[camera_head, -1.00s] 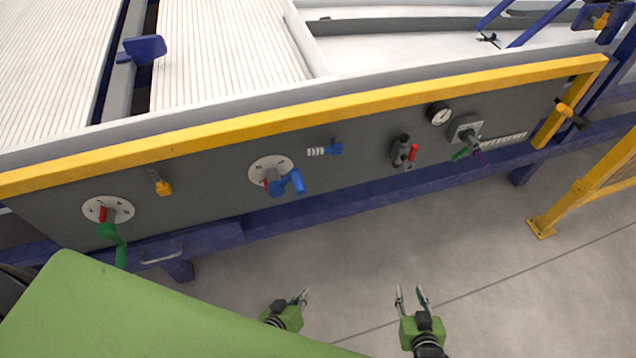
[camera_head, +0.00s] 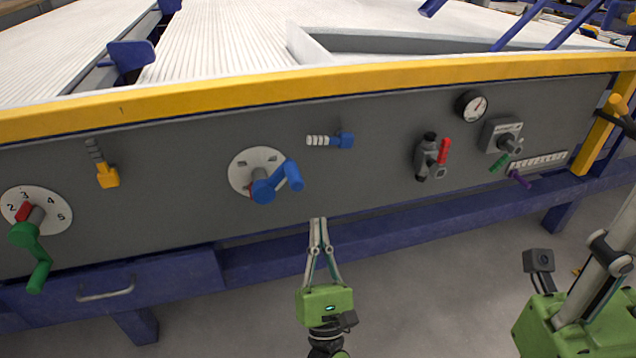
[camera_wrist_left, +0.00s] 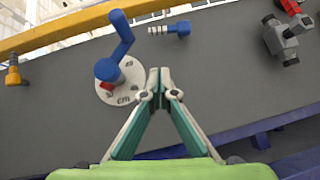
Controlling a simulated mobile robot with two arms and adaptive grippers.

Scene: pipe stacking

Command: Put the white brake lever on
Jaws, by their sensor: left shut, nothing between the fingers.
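A small lever with a white ribbed grip (camera_head: 318,140) on a blue block (camera_head: 345,140) sticks out sideways from the grey panel, pointing left. In the left wrist view, the white grip (camera_wrist_left: 158,30) is at the top, left of its block. My left gripper (camera_head: 318,220) is shut and empty, its fingertips below this lever and apart from it. In the left wrist view, the fingertips (camera_wrist_left: 160,72) are right of the blue crank. My right gripper's green body (camera_head: 565,325) is at the lower right; its fingertips cannot be made out.
A blue crank (camera_head: 275,183) on a white dial is just left of the lever. A yellow lever (camera_head: 106,175) and a green crank (camera_head: 35,250) are farther left. A red-handled valve (camera_head: 440,153), a gauge (camera_head: 472,105) and a knob box (camera_head: 502,136) are at the right. A yellow rail (camera_head: 250,92) runs above.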

